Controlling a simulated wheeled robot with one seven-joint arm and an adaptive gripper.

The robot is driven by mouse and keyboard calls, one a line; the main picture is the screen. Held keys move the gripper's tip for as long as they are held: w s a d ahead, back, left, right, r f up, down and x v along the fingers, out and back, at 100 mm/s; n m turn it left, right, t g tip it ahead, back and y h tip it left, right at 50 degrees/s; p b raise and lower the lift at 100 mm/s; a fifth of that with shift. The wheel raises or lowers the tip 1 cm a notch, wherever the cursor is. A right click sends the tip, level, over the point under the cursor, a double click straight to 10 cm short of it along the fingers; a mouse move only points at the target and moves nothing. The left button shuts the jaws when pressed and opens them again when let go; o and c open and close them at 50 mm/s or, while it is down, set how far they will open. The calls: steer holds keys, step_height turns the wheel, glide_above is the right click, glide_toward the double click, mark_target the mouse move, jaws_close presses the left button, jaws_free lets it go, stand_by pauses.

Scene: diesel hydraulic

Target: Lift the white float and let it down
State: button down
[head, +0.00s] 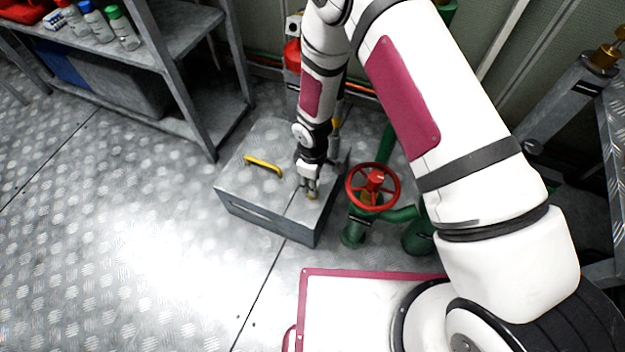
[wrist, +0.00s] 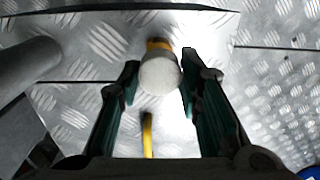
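The white float (wrist: 160,73) is a rounded white piece with a yellow-orange part behind it, seen in the middle of the wrist view. My gripper (wrist: 161,68) has one dark finger on each side of the float, with the fingertips very close to its sides. Whether they touch it cannot be told. In the head view my gripper (head: 309,193) points down over the right part of a grey metal box (head: 250,195). There the float is mostly hidden by the fingers, and only a small orange-yellow bit shows beneath them.
A yellow handle (head: 263,164) stands on the box top, left of my gripper. A red handwheel (head: 374,184) on green pipes (head: 399,214) is close on the right. A grey shelf (head: 185,30) with bottles stands at the upper left. The floor on the left is clear.

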steer(key=shift+r+p, duration=2.35)
steer(key=shift+r, duration=1.6)
steer(key=shift+f, duration=0.1)
steer(key=c, duration=1.2)
jaws_free()
steer(key=shift+o, duration=0.2)
step_height(320, 180, up, 12)
